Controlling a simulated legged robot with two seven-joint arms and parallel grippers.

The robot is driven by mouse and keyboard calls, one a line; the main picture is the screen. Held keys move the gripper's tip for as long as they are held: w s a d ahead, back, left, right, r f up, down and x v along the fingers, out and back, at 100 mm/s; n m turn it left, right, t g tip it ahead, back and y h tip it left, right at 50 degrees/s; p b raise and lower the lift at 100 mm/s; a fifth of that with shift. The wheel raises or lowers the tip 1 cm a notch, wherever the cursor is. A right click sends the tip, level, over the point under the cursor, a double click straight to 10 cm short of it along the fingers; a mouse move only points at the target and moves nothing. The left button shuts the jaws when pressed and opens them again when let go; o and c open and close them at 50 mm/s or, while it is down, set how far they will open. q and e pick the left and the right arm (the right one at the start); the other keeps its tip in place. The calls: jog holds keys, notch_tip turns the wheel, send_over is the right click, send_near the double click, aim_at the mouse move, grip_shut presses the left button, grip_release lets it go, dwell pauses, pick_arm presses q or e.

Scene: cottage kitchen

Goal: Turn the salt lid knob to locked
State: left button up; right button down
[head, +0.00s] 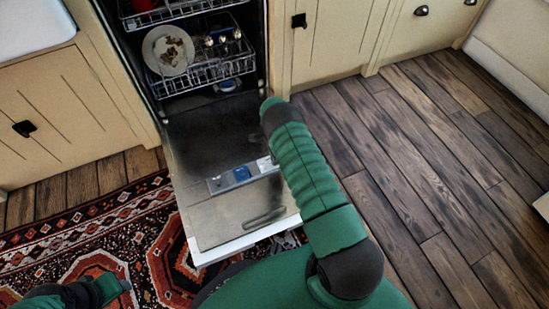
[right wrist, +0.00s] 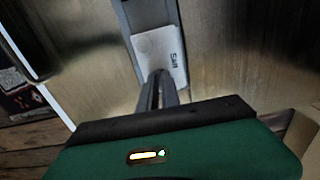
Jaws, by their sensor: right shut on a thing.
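The open dishwasher door (head: 225,215) lies folded down, with a grey strip across its inner face. A white salt panel (head: 265,163) sits at the strip's right end, partly hidden by my right arm. The right wrist view shows this panel (right wrist: 150,45) close up, with dark lettering that seems to read "Salt". My right gripper's narrow dark fingers (right wrist: 160,80) are together at the panel's lower edge, shut on the salt lid knob, which they hide. Its knob position cannot be read. My left gripper (head: 122,285) is low at the left, over the rug, apart from the door; its jaws are unclear.
A blue cap (head: 241,173) sits on the strip beside the salt panel. The lower rack (head: 205,70) is pulled out above the door, with a dirty plate (head: 168,50). Cream cabinets (head: 335,45) flank the dishwasher. Wooden floor (head: 430,170) is clear at right; a patterned rug (head: 110,240) lies left.

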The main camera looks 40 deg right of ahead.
jog(key=c, duration=1.6)
grip_release()
jog(key=shift+o, duration=0.2)
notch_tip(320, 180, up, 17)
jog(key=p, duration=0.8)
jog(key=shift+f+p, duration=0.2)
jog(key=shift+p, duration=0.2)
jog(key=shift+w, duration=0.1)
